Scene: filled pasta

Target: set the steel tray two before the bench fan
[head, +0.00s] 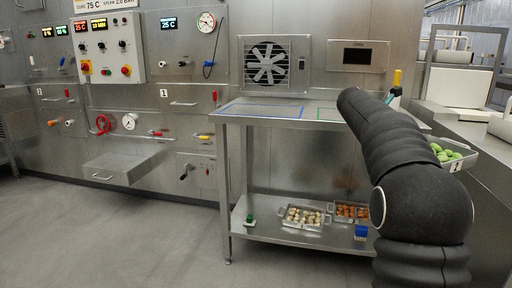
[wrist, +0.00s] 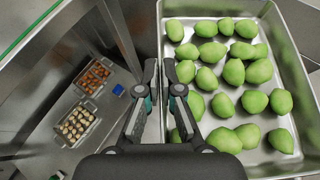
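A steel tray of green filled pasta (head: 468,153) is at the right in the head view, partly behind my arm. It carries a small white tag whose number I cannot read surely. In the wrist view this tray (wrist: 217,166) fills the right half, level. My gripper (wrist: 160,68) is at its left wall, one finger each side, closed on the rim. In the head view the gripper is hidden behind my arm. The bench fan (head: 267,66) is set in the wall panel behind the steel bench (head: 236,109). I cannot tell whether the tray rests on anything.
The bench top has a blue-outlined area (head: 301,113) before the fan and a green-outlined area (head: 318,116) to its right, partly hidden. The lower shelf holds a tray of pale pasta (head: 302,226), a tray of orange pasta (head: 361,220) and a blue block (head: 361,231).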

